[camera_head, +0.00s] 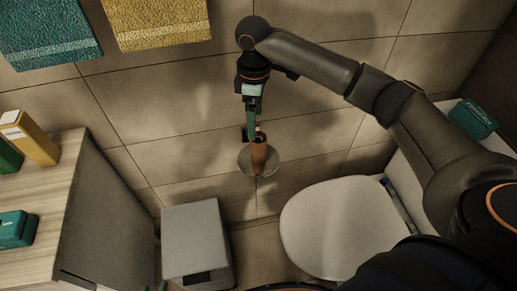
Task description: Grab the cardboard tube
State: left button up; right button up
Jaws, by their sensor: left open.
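The cardboard tube (259,154) is a short brown cylinder near the middle of the view. It stands out against a round grey plate (245,161), close to the tiled wall. My left gripper (252,133), with green and dark fingers, is directly above the tube in the picture. Its jaws are open and its fingertips are at the tube's upper end. I cannot tell whether they touch it. The arm of this gripper reaches across from the right side of the picture. My right gripper is not in view.
A toilet with a pale lid (335,225) is at the lower right, with a teal box (473,119) behind it. A grey bin (195,240) stands at the lower left. A wooden-topped cabinet (55,190) is at the left. Teal (45,30) and yellow (158,22) towels hang above.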

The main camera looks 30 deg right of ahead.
aim_at(259, 147)
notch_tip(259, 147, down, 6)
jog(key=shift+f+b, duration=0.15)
jog(key=shift+b, duration=0.2)
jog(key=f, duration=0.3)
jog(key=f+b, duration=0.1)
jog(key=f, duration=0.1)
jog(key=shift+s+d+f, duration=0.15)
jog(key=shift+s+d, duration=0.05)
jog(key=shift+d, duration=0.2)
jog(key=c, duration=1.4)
